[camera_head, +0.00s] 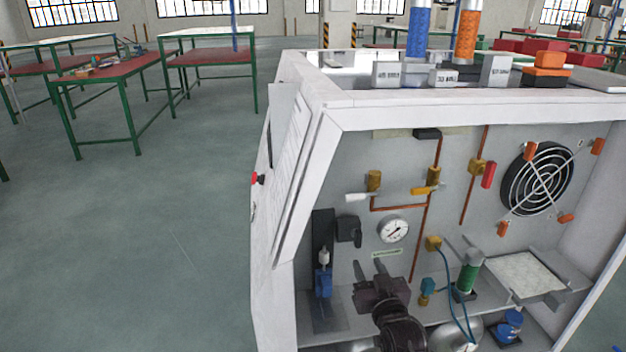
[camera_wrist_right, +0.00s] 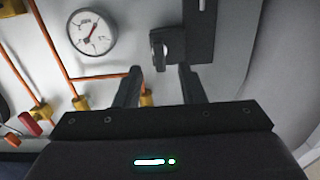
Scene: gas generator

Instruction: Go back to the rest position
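My right gripper (camera_head: 371,272) is inside the open front of the white gas generator cabinet (camera_head: 322,175), low in front of its back panel. In the right wrist view its two fingers (camera_wrist_right: 160,85) stand apart with nothing between them. A black knob (camera_head: 349,231) on the back panel is just above and left of the fingertips; it also shows in the right wrist view (camera_wrist_right: 158,48), apart from the fingers. A round gauge (camera_head: 393,229) is above and right of the gripper. My left gripper is not in view.
Copper pipes with yellow valves (camera_head: 426,181), a fan (camera_head: 536,178) and a green cylinder (camera_head: 467,278) are to the gripper's right. A blue-based fitting (camera_head: 323,280) is close on its left. The cabinet's left wall edge (camera_head: 273,290) is near. Open floor (camera_head: 170,240) lies left.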

